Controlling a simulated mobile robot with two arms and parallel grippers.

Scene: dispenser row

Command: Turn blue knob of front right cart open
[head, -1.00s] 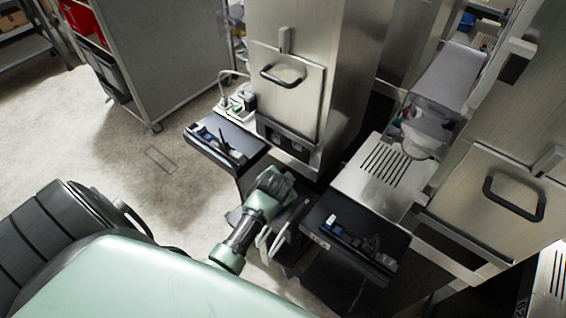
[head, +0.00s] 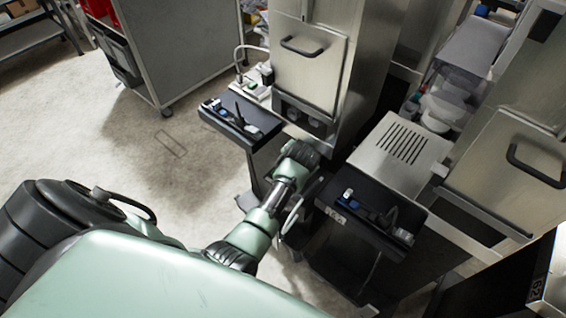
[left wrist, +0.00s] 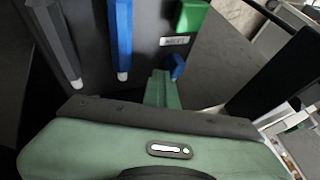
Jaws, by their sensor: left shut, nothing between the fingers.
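The right-hand black-topped cart (head: 330,212) stands at the front in the head view, with small blue parts (head: 347,195) on its top. In the left wrist view a dark panel (left wrist: 215,60) carries a long blue bar (left wrist: 121,38) and a small blue knob-like piece (left wrist: 179,67). My left gripper (left wrist: 163,85) is shut and empty; its green fingers end just left of and below the small blue piece, very close to it. I cannot tell whether they touch. In the head view the left gripper's fingers are hidden by my arm. My right gripper is not in view.
A grey bar (left wrist: 55,45) and a green block (left wrist: 192,15) flank the blue bar. Another black-topped cart (head: 240,125) stands to the left. Tall steel dispensers (head: 310,65) rise behind the carts. The floor (head: 120,145) at left is open.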

